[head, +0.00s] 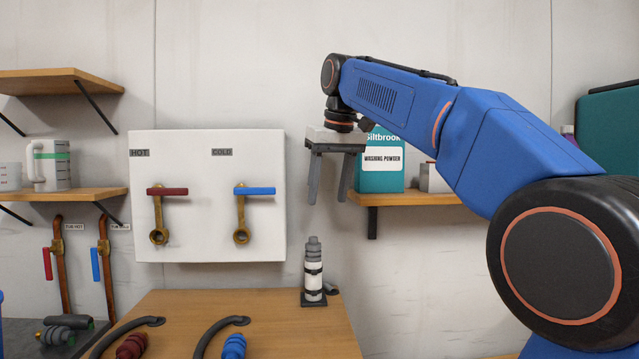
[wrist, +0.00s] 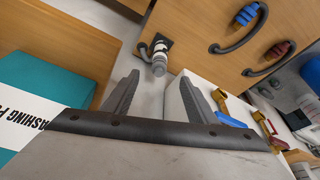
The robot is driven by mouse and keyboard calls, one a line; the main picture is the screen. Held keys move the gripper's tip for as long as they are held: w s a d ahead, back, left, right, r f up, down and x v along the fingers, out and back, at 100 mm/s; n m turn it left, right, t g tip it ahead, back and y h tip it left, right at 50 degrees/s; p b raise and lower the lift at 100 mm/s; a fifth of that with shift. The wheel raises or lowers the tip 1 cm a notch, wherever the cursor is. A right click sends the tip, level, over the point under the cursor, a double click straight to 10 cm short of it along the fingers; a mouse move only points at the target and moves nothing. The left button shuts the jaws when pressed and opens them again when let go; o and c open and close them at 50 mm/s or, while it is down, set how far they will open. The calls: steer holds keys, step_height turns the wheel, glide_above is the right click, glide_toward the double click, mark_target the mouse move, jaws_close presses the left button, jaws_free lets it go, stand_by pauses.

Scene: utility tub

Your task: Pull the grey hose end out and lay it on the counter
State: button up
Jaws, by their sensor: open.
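The grey hose end (head: 313,243) points up from the top of a white upright pipe (head: 313,281) with dark bands, on a dark base plate. This stands at the back right of the wooden counter (head: 270,312). The hose end also shows in the wrist view (wrist: 159,66), beyond and between my fingers. My gripper (head: 327,201) is open and empty, fingers pointing down, above the hose end and apart from it. How deep the hose end sits in the pipe is hidden.
A red hose end (head: 132,346) and a blue hose end (head: 234,346) lie at the counter's front with dark hoses. A white panel with a red lever (head: 167,191) and a blue lever (head: 255,190) is left of my gripper. A teal washing powder box (head: 380,176) stands close right.

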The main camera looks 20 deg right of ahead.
mark_target(313, 244)
steer(key=x, duration=0.5)
steer(key=w+x, duration=0.1)
steer(key=x, duration=0.5)
steer(key=w+r+x, duration=0.1)
steer(key=x, duration=0.4)
steer(key=shift+w+a+f, duration=0.4)
steer(key=shift+f, duration=0.05)
steer(key=shift+c, duration=0.7)
steer(key=c, duration=1)
